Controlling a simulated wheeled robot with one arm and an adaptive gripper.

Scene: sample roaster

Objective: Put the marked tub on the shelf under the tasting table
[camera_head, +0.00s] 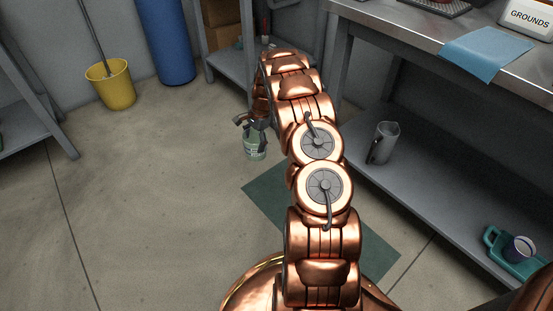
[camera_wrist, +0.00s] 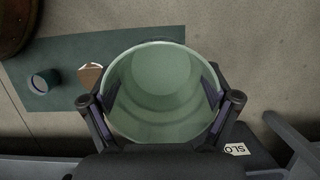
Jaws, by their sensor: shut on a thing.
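My gripper (camera_head: 250,124) is shut on a pale green, see-through tub (camera_head: 255,148). The tub is held upright above the floor, left of the metal table. In the wrist view the tub (camera_wrist: 160,88) fills the space between the two fingers, and I look down into its round mouth. A light patch shows on its side in the head view, too small to read. The metal table (camera_head: 440,38) at the right has a grey lower shelf (camera_head: 412,185) beneath its top. I cannot tell from any sign whether this is the tasting table.
The shelf holds a grey pitcher (camera_head: 383,142) and a teal holder (camera_head: 508,247) with a cup; bare shelf lies between. A green mat (camera_head: 268,196) lies on the floor. A yellow bucket (camera_head: 110,85) stands at back left.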

